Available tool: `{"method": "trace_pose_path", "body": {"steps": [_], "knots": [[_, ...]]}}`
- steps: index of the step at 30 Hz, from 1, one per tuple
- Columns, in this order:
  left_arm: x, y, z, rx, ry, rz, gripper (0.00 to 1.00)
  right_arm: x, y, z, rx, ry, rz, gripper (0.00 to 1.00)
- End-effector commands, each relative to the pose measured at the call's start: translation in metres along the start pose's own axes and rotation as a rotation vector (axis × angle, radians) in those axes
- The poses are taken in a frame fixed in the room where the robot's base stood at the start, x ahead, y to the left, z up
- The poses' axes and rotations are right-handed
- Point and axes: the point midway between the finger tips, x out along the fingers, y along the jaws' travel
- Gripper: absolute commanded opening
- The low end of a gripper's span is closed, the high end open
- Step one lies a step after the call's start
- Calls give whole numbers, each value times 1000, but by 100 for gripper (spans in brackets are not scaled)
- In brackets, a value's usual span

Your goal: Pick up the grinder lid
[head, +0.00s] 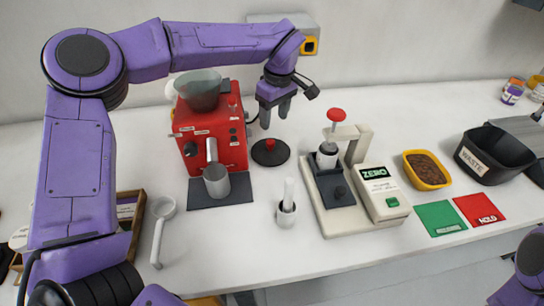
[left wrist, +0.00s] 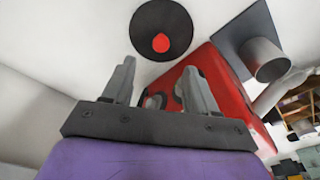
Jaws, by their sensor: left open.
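The grinder lid (head: 270,152) is a round black disc with a red knob, lying flat on the white counter just right of the red grinder machine (head: 210,135). In the left wrist view the lid (left wrist: 150,22) is at the top, beyond my fingertips. My left gripper (head: 274,114) is open and empty, pointing down above and slightly behind the lid, not touching it. Its two fingers stand apart in the left wrist view (left wrist: 157,80). The machine's open glass hopper (head: 200,92) is on its top. Only part of my right arm shows at the lower right; its gripper is out of view.
A metal cup (head: 216,181) stands on a dark mat (head: 238,194) before the machine. A white mortar with pestle (head: 287,213) and a scale (head: 376,192) with a press stand nearby. A waste bin (head: 490,155) is further right. Counter around the lid is clear.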

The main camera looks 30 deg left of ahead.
Motion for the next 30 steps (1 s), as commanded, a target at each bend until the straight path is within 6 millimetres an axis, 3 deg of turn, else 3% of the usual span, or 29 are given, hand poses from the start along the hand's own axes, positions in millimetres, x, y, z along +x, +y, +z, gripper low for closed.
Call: {"method": "trace_pose_path", "body": {"steps": [18,26,27,30], "knots": [[96,-1,-1,1,0,-4,58,-15,1,-7,0,1,0,40],[106,-1,-1,-1,1,0,58,-15,1,-6,0,0,0,40],[105,-1,-1,-1,1,0,55,-15,1,-6,0,0,0,40],[105,-1,-1,-1,1,0,22,-15,1,-6,0,0,0,40]]}}
